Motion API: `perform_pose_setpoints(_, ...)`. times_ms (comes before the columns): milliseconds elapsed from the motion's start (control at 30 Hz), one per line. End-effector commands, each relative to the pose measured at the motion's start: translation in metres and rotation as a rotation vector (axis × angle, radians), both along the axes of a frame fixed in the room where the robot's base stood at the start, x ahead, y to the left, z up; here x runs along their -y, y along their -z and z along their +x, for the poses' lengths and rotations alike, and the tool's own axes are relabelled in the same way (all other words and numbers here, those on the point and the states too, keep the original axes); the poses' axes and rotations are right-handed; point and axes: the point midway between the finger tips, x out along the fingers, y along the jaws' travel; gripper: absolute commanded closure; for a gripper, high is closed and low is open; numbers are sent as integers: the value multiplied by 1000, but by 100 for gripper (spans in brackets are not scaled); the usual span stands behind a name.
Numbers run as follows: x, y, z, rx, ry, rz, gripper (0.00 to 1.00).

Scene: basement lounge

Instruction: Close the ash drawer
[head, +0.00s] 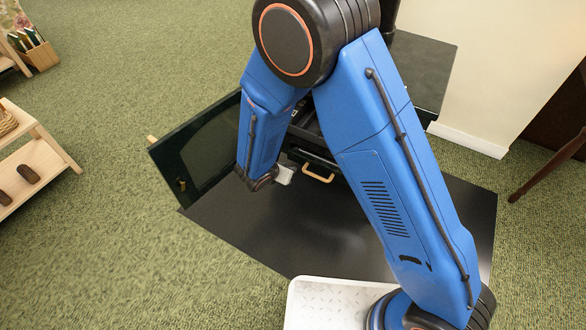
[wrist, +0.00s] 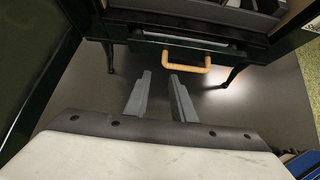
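The ash drawer (head: 310,158) is a dark front low on the black-green stove (head: 425,70), with a pale wooden loop handle (head: 318,174). In the wrist view the drawer front (wrist: 150,43) and its handle (wrist: 188,62) are ahead of the fingers. A light strip shows above the front, so it seems a little out; how far I cannot tell. My gripper (wrist: 160,76) is open and empty, with a gap between its grey fingers, short of the handle and apart from it. In the head view my gripper (head: 285,174) is left of the handle, partly hidden by my arm.
The stove's dark door (head: 205,148) stands open at the left, close to my arm. A dark floor plate (head: 300,228) lies in front of the stove. A wooden shelf (head: 35,160) stands far left. A wall (head: 490,60) is at the right.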

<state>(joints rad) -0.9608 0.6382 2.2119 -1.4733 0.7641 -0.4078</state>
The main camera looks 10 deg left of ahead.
Motion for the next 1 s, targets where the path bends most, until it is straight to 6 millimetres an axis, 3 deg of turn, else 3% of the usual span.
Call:
perform_pose_setpoints(167, 26, -10, 5, -29, 182, 87, 69)
perform_pose_setpoints(300, 55, -20, 7, -69, 453, 231, 69)
perform_pose_setpoints(500, 81, -40, 12, -113, 849, 472, 69)
perform_pose_setpoints(800, 91, -73, 29, -139, 1294, 790, 69)
perform_pose_setpoints(1000, 92, -80, 34, -142, 1384, 861, 69)
